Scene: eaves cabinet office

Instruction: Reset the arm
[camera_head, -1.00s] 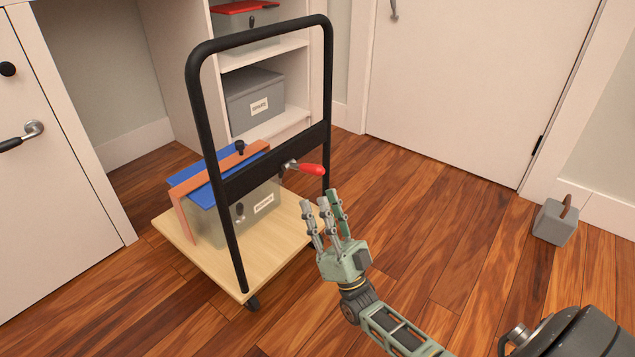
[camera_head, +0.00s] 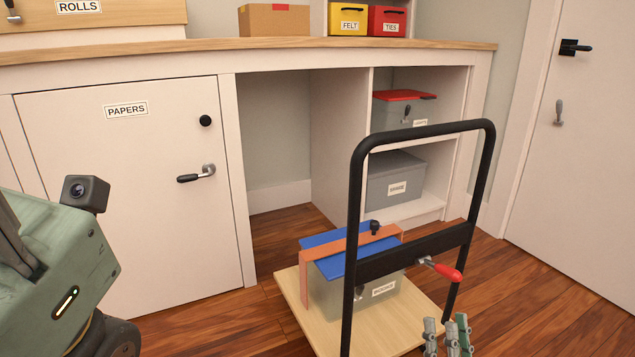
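The rest of my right arm is out of the picture. A green-grey part of my own body fills the lower left; no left fingers show.
A wooden cart (camera_head: 405,321) carries a grey bin (camera_head: 345,300) with a blue lid (camera_head: 335,248) under an orange strap. Behind stand a PAPERS door (camera_head: 130,200), shut, and shelves with a grey box (camera_head: 393,178). Floor is free at right.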

